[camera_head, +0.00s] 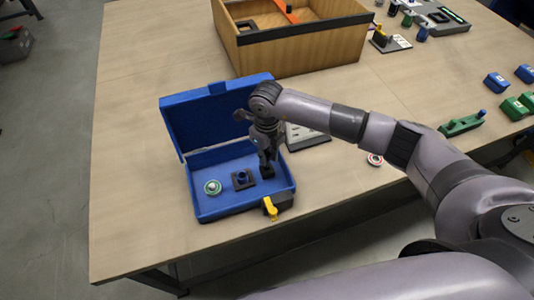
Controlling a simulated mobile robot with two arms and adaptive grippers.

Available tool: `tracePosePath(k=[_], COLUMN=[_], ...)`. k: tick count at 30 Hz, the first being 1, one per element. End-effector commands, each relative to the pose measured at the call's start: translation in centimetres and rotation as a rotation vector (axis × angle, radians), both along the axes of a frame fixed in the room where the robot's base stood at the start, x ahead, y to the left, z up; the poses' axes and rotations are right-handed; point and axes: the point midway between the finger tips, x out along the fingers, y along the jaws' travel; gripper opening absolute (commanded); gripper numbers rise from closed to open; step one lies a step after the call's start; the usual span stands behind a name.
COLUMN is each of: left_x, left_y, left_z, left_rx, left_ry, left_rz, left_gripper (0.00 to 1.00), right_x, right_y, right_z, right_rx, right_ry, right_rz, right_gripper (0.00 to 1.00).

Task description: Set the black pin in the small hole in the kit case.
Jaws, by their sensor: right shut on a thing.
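The blue kit case (228,207) stands with its lid up near the front edge of the table. In it are a green-and-white round piece (212,187) and a black square block with a blue round part (243,179). My right gripper (266,162) points down over the right part of the case. It is shut on a small dark thing (267,172), probably the black pin, low over or at the case floor. Whether it touches the floor I cannot tell. The small hole is not visible, perhaps hidden by the gripper. My left gripper is not in view.
A yellow-handled dark piece (270,208) sits at the case's front right corner. A grey plate (306,137) lies right of the lid, partly behind my arm. A wooden box (300,48) stands behind. Green and blue parts lie at the right. The table's left side is clear.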

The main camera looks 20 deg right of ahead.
Motion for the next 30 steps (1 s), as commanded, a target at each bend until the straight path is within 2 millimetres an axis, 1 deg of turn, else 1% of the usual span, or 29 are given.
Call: tracePosePath(k=[4,30], left_x=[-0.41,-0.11], left_y=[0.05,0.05], left_z=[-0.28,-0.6], left_rx=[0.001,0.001], left_ry=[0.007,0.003], left_rz=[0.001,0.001], left_gripper=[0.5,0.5], right_x=[-0.02,-0.03], right_y=[0.03,0.02], right_z=[-0.05,-0.01], right_rx=[0.0,0.0], right_ry=[-0.001,0.0], right_rz=[0.0,0.0], right_gripper=[0.0,0.0])
